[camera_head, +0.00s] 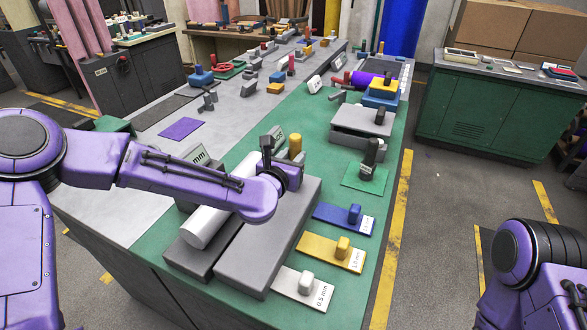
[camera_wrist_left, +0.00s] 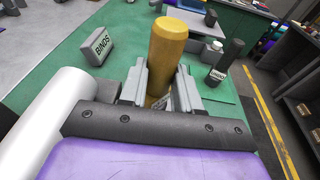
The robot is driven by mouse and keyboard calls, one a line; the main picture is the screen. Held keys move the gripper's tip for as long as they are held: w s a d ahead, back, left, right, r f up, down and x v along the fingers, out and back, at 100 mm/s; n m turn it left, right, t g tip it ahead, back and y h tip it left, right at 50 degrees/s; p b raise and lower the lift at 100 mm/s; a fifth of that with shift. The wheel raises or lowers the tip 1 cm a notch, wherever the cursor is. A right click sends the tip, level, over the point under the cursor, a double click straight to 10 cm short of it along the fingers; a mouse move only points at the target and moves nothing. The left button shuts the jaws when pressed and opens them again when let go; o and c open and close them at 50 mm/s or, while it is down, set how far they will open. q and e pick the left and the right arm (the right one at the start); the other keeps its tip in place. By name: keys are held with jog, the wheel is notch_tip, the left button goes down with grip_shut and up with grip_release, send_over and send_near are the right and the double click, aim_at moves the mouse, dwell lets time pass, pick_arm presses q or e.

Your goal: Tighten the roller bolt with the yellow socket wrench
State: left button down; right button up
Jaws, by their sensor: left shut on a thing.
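The yellow socket wrench (camera_head: 295,144) stands roughly upright above the dark grey block (camera_head: 283,232). In the left wrist view its yellow cylindrical handle (camera_wrist_left: 166,45) rises between the two grey fingers. My left gripper (camera_wrist_left: 160,88) is shut on it; the gripper also shows in the head view (camera_head: 284,174). The wrench's lower end is hidden by the gripper. A white roller (camera_head: 206,228) lies beside the block, partly covered by my left arm. The roller bolt cannot be made out. My right arm shows at the lower right, but its gripper is out of view.
Blue (camera_head: 335,217), yellow (camera_head: 318,251) and white (camera_head: 291,284) plates with small blocks lie right of the dark block. A dark upright tool (camera_head: 371,154) stands on a green pad behind them. The bench's right edge runs along a yellow floor line.

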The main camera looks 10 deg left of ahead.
aim_at(292, 136)
pick_arm(q)
jog(key=shift+s+f+b, duration=0.1)
jog(key=shift+f+b, duration=0.5)
dwell(0.9)
jog(key=shift+r, duration=0.2)
dwell(5.4)
jog(key=shift+r, duration=0.1)
jog(key=shift+r+p, duration=0.7)
jog(key=shift+r, duration=0.2)
jog(key=shift+r+p, duration=1.6)
jog(key=shift+r, duration=1)
